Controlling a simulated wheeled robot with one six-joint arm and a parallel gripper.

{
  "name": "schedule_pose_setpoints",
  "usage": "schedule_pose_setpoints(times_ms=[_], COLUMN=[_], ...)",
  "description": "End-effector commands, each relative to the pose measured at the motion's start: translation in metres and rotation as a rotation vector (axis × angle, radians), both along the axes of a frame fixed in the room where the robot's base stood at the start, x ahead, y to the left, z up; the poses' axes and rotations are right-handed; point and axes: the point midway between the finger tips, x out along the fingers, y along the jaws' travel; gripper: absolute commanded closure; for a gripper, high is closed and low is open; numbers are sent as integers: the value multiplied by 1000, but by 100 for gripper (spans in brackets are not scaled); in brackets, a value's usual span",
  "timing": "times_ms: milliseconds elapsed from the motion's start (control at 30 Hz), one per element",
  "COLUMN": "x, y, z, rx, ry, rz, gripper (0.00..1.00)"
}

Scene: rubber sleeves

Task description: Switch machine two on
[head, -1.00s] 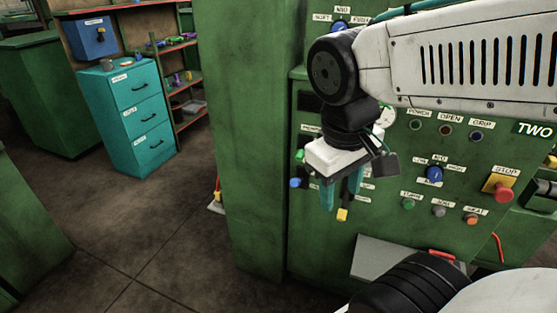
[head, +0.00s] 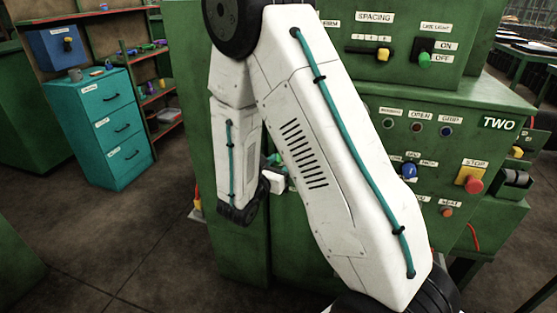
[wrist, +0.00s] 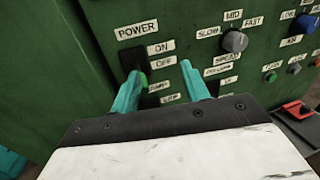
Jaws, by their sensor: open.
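Machine two's green front (head: 400,107) carries the "TWO" sign (head: 497,123). In the wrist view a black switch plate (wrist: 132,57) sits under the "POWER" label (wrist: 136,29), with "ON" (wrist: 160,48) above "OFF" (wrist: 163,62) beside it. Its green handle (wrist: 143,79) shows at the low end, on the OFF side, partly hidden by my left finger. My gripper (wrist: 161,69) is open, with teal fingers pointing at the panel. The left fingertip is close to the green handle; I cannot tell whether they touch. In the head view my arm hides most of this area.
A grey speed knob (wrist: 235,41), a blue knob (head: 409,172) and a red stop button (head: 473,184) stick out from the panel. A green lane light switch (head: 425,58) is above. A teal drawer cabinet (head: 95,127) stands at left. The floor at left is clear.

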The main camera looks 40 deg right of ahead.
Motion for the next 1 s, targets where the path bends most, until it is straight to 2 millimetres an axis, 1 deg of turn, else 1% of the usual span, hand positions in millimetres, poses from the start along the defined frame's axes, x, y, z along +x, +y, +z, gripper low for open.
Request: schedule_pose_setpoints(times_ms=[33,100,233,367,600,700,833,1000], x=[7,15,24,32,54,62,67,68], y=[6,12,17,7,-26,-35,-43,-44], z=[-15,-28,-40,-42,-41,-42,-41,-41], rx=[-19,-38,-54,-56,-56,-56,-56,-56], ry=[37,67,96,98,97,97,98,98], rz=[51,106,159,166,163,165,166,167], gripper=[54,54,54,54,54,54,54,54])
